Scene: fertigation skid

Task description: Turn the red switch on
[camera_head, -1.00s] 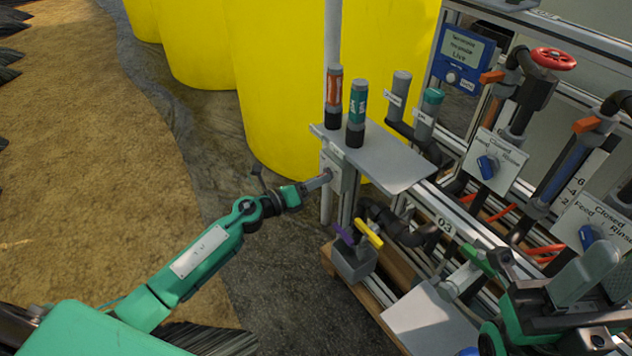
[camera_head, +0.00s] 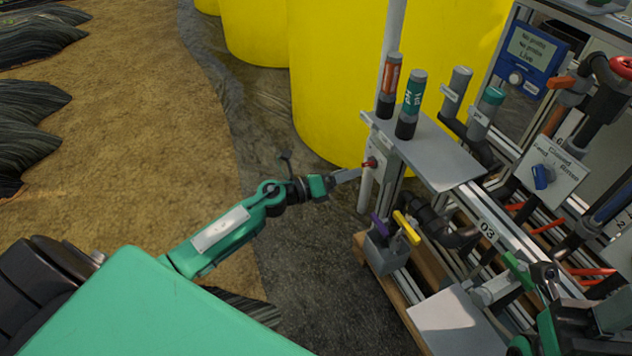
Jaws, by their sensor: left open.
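The red switch (camera_head: 370,163) sits on a small light box (camera_head: 383,168) fixed to the skid's post, below the left end of the grey shelf. My left gripper (camera_head: 352,174) reaches in from the left, with its fingertips close to the left side of the switch. It is open, and the fingers look edge-on. I cannot tell whether they touch the switch. The switch's exact position is too small to read. My right arm (camera_head: 565,325) shows at the lower right edge, and its fingertips cannot be made out clearly.
The grey shelf (camera_head: 445,160) above holds two dark probes, one with an orange band (camera_head: 389,86) and one with a green band (camera_head: 410,104). A grey holder (camera_head: 386,254) with purple and yellow handles is below. A yellow tank (camera_head: 340,80) stands behind. Open ground lies to the left.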

